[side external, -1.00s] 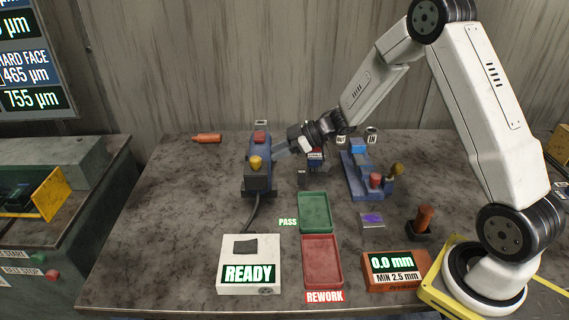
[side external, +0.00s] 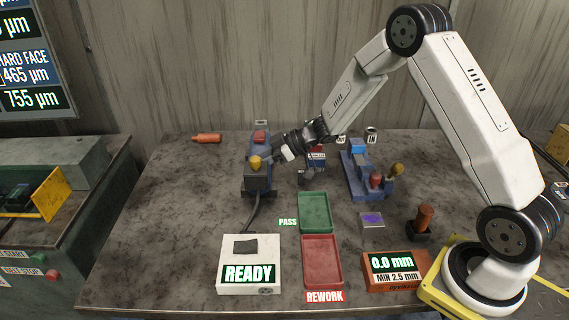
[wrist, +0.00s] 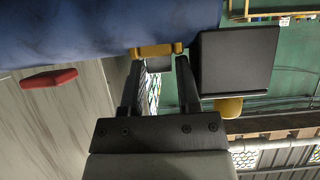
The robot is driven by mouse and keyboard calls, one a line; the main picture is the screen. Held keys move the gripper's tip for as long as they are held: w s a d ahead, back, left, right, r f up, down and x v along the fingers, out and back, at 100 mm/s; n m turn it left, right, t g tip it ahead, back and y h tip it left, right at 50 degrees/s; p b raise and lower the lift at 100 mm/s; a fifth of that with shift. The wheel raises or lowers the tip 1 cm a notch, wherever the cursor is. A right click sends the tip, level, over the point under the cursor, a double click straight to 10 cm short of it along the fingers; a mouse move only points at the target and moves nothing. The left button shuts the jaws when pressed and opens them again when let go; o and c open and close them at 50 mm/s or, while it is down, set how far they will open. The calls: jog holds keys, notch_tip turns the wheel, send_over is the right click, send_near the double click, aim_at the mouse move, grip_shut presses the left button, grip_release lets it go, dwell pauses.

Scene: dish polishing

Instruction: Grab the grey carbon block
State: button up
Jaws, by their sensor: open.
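A small grey block (wrist: 158,63), apparently the carbon block, sits at the side of the blue machine (wrist: 90,25) in the wrist view, just below a yellow bracket (wrist: 158,49). My gripper (wrist: 160,62) is open, with one finger on each side of the block; I cannot tell whether either finger touches it. In the side view my gripper (side external: 274,159) is at the right side of the blue machine (side external: 257,177), and the block cannot be made out there.
A dark box (wrist: 237,60) lies close to the right finger, with a yellow knob (wrist: 228,107) beside it. The green tray (side external: 316,198) and red tray (side external: 341,283) look empty. A white READY box (side external: 222,258) stands in front. A blue fixture (side external: 353,176) is to the right.

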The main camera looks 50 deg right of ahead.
grip_shut()
jog(key=shift+r, duration=0.1)
jog(key=shift+r, duration=0.75)
jog(key=s+r, duration=1.1)
jog(key=s, duration=0.3)
jog(key=shift+r, duration=0.15)
jog(key=shift+a, duration=0.1)
